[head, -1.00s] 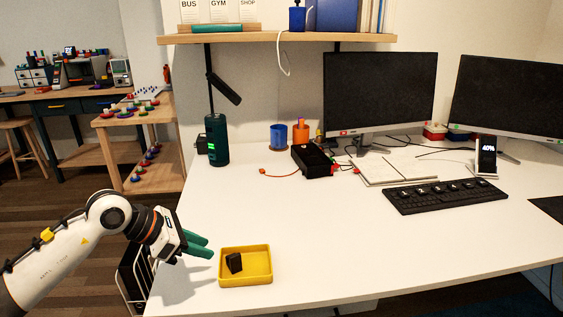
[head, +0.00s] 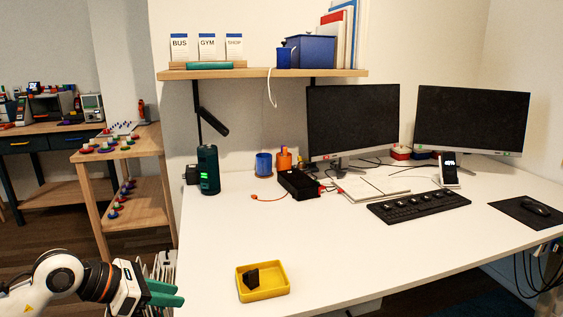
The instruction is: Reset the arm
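My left gripper (head: 166,294) is at the lower left in the head view, beside the left front edge of the white desk (head: 330,240). Its two green fingers point right, with a small gap showing between them, and nothing shows between them. A yellow tray (head: 278,287) stands on the desk to the right of the fingers, apart from them. A small black block (head: 251,278) lies in the tray, towards its left side. My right gripper is not in view.
A dark green cylinder (head: 208,170), blue cup (head: 263,164), black box (head: 298,184), keyboard (head: 418,205) and two monitors (head: 352,122) stand farther back on the desk. A wooden shelf (head: 290,73) hangs above. The desk's middle is clear.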

